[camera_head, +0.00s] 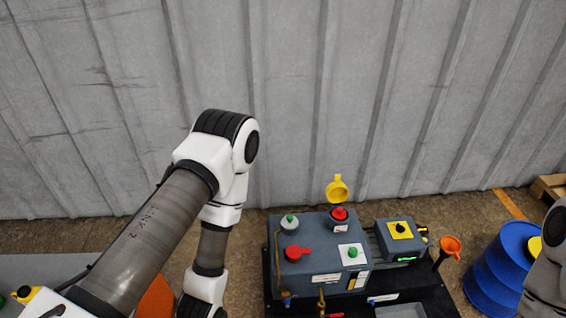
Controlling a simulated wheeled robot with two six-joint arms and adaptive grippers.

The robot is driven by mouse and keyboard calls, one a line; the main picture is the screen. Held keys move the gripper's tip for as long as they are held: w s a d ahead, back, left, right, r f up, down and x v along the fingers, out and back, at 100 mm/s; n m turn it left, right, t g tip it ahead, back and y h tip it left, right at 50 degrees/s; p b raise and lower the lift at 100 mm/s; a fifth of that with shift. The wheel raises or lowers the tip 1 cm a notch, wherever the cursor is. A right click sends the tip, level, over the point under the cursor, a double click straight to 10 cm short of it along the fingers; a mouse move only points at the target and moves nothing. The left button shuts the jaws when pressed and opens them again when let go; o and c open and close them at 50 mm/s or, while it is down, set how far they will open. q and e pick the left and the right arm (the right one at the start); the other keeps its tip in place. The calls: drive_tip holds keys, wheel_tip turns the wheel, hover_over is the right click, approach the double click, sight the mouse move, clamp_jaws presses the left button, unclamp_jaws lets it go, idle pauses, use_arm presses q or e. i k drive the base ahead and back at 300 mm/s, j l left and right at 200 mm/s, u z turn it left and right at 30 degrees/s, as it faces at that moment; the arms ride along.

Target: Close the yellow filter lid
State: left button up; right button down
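The yellow filter lid (337,188) stands open and upright at the back of the grey machine (310,255). Just below it a red cap or inner part (340,213) shows on top of the filter neck, uncovered by the lid. My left arm comes in from the left, bends at a high elbow and drops toward the bottom edge, left of the machine. Its gripper is below the frame. My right arm shows only as a piece at the right edge, and its gripper is out of view.
A corrugated wall (300,100) rises behind the lid.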

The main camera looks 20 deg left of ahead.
sight(337, 193)
drive_tip(key=u, duration=0.3)
drive_tip(key=i+l+u, duration=0.3)
drive_tip(key=i+l, duration=0.2)
drive_tip(key=l+u, duration=0.1)
drive_tip(key=u, duration=1.2)
